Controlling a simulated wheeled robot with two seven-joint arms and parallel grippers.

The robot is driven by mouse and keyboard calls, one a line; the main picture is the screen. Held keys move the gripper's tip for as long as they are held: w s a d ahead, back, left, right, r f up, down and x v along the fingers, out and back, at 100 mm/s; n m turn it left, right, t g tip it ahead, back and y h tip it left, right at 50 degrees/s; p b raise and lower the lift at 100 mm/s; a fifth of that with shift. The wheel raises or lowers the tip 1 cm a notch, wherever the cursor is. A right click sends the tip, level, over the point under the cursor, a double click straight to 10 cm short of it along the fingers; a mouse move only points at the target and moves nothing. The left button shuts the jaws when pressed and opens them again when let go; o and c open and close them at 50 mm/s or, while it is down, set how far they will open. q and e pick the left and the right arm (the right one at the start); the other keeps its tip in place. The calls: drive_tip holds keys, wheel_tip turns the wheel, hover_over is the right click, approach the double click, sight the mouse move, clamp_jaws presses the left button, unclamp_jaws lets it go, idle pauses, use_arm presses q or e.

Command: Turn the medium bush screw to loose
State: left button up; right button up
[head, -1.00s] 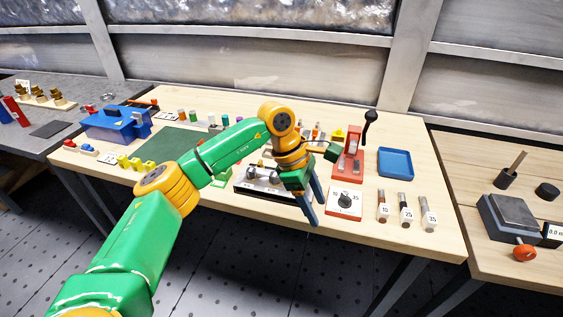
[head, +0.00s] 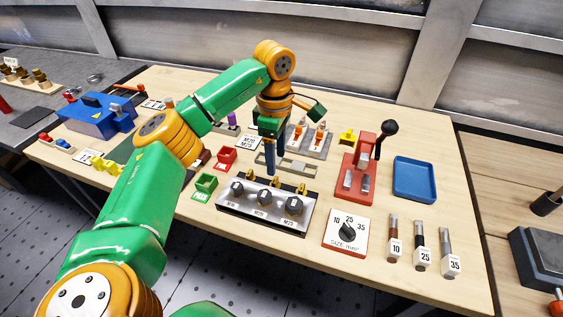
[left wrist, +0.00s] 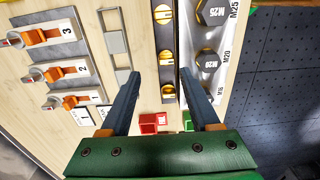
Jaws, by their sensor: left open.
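The bush block (head: 222,208) stands near the front middle of the table, with a row of dark hex bushes marked M16, M20 and M25. The medium M20 bush (head: 264,198) sits in the middle; it also shows in the left wrist view (left wrist: 207,62). Yellow screw heads line the back of the block; the middle one (left wrist: 166,57) lies behind the M20 bush. My left gripper (head: 270,170) is open and empty, pointing down behind the block. In the left wrist view its fingertips (left wrist: 160,75) frame the yellow screw row, apparently above it. My right gripper is not in view.
A size dial (head: 347,231), a red press (head: 361,172) and a blue tray (head: 415,179) stand to the right.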

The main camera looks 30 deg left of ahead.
sight(275, 179)
use_arm(q)
drive_tip(key=f, duration=0.2)
drive_tip(key=s+f, duration=0.1)
drive_tip(key=f, duration=0.2)
drive_tip(key=shift+s+d+p, duration=0.1)
drive_tip(key=shift+s+p, duration=0.1)
drive_tip(key=shift+p, duration=0.15)
drive_tip(key=shift+w+f, duration=0.2)
drive_tip(key=shift+f, duration=0.1)
clamp_jaws()
drive_tip(key=shift+r, duration=0.1)
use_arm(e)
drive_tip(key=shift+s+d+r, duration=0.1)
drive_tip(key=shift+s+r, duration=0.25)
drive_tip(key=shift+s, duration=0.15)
